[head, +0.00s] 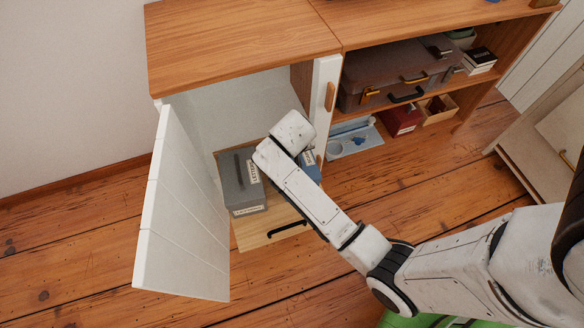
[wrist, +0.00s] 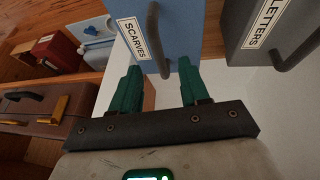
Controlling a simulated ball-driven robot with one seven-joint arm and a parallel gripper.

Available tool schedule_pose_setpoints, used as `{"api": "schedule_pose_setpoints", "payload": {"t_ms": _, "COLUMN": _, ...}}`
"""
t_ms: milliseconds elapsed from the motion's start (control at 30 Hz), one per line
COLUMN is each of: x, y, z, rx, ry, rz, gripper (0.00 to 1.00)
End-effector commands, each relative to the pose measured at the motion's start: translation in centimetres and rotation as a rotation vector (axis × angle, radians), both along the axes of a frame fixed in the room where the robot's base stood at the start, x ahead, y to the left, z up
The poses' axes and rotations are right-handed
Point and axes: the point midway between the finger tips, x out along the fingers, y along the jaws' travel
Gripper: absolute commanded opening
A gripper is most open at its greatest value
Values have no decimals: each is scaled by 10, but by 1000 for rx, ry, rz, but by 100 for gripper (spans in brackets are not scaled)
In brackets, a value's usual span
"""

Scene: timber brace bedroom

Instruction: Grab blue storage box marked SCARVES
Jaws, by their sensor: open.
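The blue box marked SCARVES (wrist: 181,40) fills the upper middle of the wrist view, with a dark bar handle (wrist: 154,35) and a white label. In the head view a little of the blue box (head: 312,168) shows past my arm, which hides the rest. My gripper (wrist: 159,70) is open, its green fingers pointing at the box. The lower end of the handle appears between the fingertips in the picture. Nothing is held, and I cannot tell whether the fingers touch the box. In the head view the fingers are hidden behind my wrist.
A grey box marked LETTERS (head: 241,187) stands left of the blue one, on a pulled-out wooden drawer (head: 255,236). An open white door (head: 185,215) is at left and another white panel (head: 323,90) at right. A brown suitcase (head: 395,70) lies on the shelf at right.

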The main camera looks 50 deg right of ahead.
Motion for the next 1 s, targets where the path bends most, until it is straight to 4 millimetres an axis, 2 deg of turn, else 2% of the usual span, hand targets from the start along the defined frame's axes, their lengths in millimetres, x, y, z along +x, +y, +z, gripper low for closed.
{"api": "schedule_pose_setpoints", "payload": {"t_ms": 167, "x": 3, "y": -4, "z": -12, "rx": 1, "ry": 1, "rz": 0, "gripper": 45}}
{"api": "schedule_pose_setpoints", "payload": {"t_ms": 400, "x": 13, "y": -16, "z": -43, "rx": 1, "ry": 2, "rz": -2, "gripper": 45}}
{"api": "schedule_pose_setpoints", "payload": {"t_ms": 500, "x": 15, "y": -20, "z": -50, "rx": 0, "ry": 0, "rz": -1, "gripper": 45}}
{"api": "schedule_pose_setpoints", "payload": {"t_ms": 800, "x": 16, "y": -21, "z": -53, "rx": 1, "ry": -1, "rz": 0, "gripper": 45}}
{"api": "schedule_pose_setpoints", "payload": {"t_ms": 1000, "x": 16, "y": -21, "z": -53, "rx": 1, "ry": 1, "rz": 0, "gripper": 26}}
